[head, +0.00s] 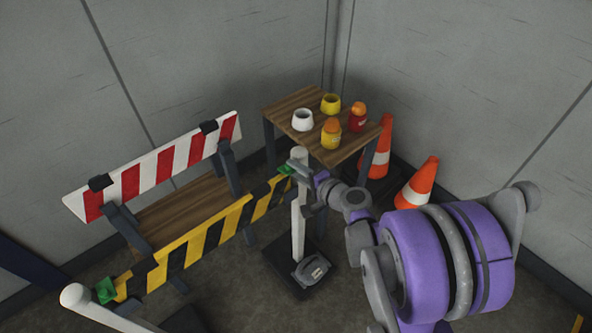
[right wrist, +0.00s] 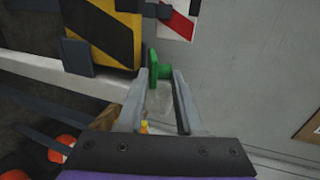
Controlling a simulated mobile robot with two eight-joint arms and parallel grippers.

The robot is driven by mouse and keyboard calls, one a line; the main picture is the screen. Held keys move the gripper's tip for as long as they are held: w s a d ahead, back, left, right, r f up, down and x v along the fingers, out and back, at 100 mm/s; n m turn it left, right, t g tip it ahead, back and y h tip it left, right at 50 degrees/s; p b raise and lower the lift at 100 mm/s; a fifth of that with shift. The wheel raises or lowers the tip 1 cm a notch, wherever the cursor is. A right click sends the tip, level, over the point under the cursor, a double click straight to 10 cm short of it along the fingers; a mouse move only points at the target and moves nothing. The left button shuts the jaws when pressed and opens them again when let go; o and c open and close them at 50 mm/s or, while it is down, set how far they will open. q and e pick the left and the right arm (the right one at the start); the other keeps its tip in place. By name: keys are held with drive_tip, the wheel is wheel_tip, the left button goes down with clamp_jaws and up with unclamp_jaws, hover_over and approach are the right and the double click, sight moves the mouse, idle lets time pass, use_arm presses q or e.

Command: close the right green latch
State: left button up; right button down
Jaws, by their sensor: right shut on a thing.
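The right green latch (head: 285,169) sits at the right end of the yellow-and-black striped barrier bar (head: 205,236), beside the top of a white post (head: 299,205). My right gripper (head: 297,169) is at that latch, its fingers partly hidden by the post and arm. In the right wrist view the green latch (right wrist: 163,68) lies between the tips of the gripper's fingers (right wrist: 161,76), which are shut on it. Whether the latch is open or closed is hard to tell. Another green latch (head: 105,290) sits at the bar's left end. My left gripper is out of view.
A red-and-white barrier board (head: 155,166) stands behind the bar. A wooden table (head: 293,101) with several small pots and jars stands at the back. Two orange traffic cones (head: 417,183) stand right of it.

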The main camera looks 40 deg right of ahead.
idle(0.3)
drive_tip(key=c, duration=0.8)
unclamp_jaws()
drive_tip(key=shift+o, duration=0.2)
drive_tip(key=a+p+v, duration=0.1)
drive_tip(key=p+v, duration=0.1)
drive_tip(key=v, duration=1)
drive_tip(key=shift+s+d+f, duration=0.25)
drive_tip(key=shift+d, duration=0.25)
drive_tip(key=shift+s, duration=0.1)
